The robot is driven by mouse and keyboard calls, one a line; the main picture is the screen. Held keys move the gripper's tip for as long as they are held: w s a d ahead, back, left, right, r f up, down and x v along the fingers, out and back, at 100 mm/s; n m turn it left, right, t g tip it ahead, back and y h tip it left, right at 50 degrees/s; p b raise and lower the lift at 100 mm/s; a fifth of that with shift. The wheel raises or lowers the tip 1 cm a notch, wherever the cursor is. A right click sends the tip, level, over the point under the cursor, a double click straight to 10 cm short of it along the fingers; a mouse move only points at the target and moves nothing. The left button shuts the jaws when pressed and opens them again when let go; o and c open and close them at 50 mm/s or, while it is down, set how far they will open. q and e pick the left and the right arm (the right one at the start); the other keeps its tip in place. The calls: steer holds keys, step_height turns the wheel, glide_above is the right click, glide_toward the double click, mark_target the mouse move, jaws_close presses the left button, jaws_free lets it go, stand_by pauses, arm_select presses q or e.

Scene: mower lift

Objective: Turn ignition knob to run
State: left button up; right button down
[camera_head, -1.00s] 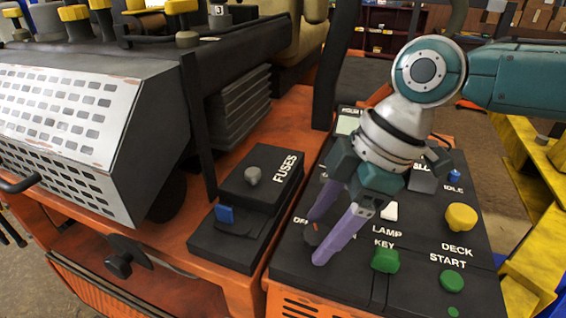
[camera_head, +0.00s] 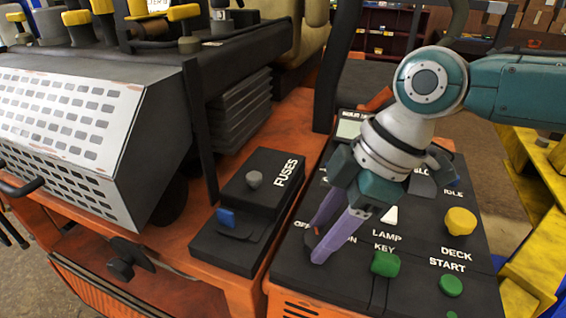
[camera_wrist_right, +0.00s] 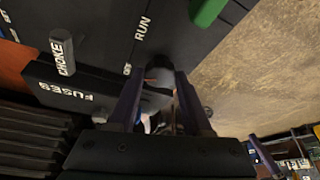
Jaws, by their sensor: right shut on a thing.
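My right gripper (camera_head: 317,241) reaches down from the upper right over the black control panel (camera_head: 290,268). Its two purple fingers are shut on a small dark knob beside the OFF and ON lettering. In the head view the fingers cover most of the knob. In the right wrist view the knob (camera_wrist_right: 160,77) shows as a dark rounded piece between the fingertips. The word RUN is printed on the panel near it. I cannot tell from these frames which mark the knob points to. My left gripper is not in view.
A green key knob (camera_head: 385,263), a green start button (camera_head: 451,285), a yellow deck knob (camera_head: 460,221) and a white lamp switch (camera_head: 390,215) sit close by. The black fuse box (camera_head: 262,180) with a blue switch (camera_head: 226,217) stands to the left.

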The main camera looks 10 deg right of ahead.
steer(key=m+p, duration=0.2)
steer(key=m+t+h+p, duration=0.1)
steer(key=m+p, duration=0.1)
steer(key=p, duration=0.1)
steer(key=m+t+p, duration=0.1)
steer(key=m+p, duration=0.2)
steer(key=shift+s+a+r, duration=0.25)
steer(key=m+t+h+p, duration=0.1)
steer(key=m+p, duration=0.1)
steer(key=m, duration=0.1)
steer(key=shift+f, duration=0.1)
steer(key=shift+f+m+h+p, duration=0.1)
steer(key=shift+m+h+p, duration=0.25)
steer(key=shift+m, duration=0.35)
steer(key=shift+c, duration=1.8)
jaws_free()
